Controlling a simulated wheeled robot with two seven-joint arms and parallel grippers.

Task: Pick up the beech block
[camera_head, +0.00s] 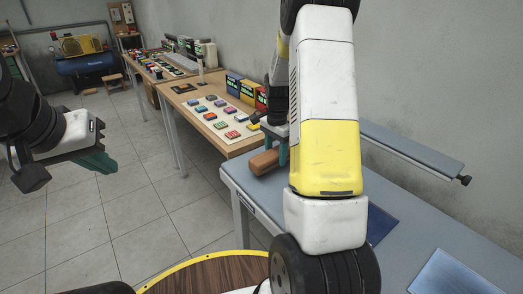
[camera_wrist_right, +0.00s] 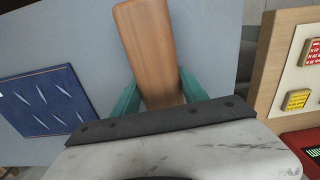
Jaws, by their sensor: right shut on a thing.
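The beech block (camera_wrist_right: 148,40) is a long, brown wooden piece with rounded corners. In the right wrist view it lies between the two teal fingers of my right gripper (camera_wrist_right: 160,92), which is shut on it. In the head view the block (camera_head: 265,162) shows at the left end of the grey bench, with my right gripper (camera_head: 281,152) at it, partly hidden by my arm. I cannot tell whether the block touches the bench top. My left gripper (camera_head: 95,160) is at the left, over the floor and away from the block; its finger opening is unclear.
The grey bench (camera_head: 240,180) carries a blue mat (camera_head: 380,222), also in the wrist view (camera_wrist_right: 45,100). A wooden table (camera_head: 182,108) with a board of coloured pieces (camera_head: 222,118) stands beyond it. A round wooden top (camera_head: 205,275) with a yellow rim is in front. Tiled floor is clear at the left.

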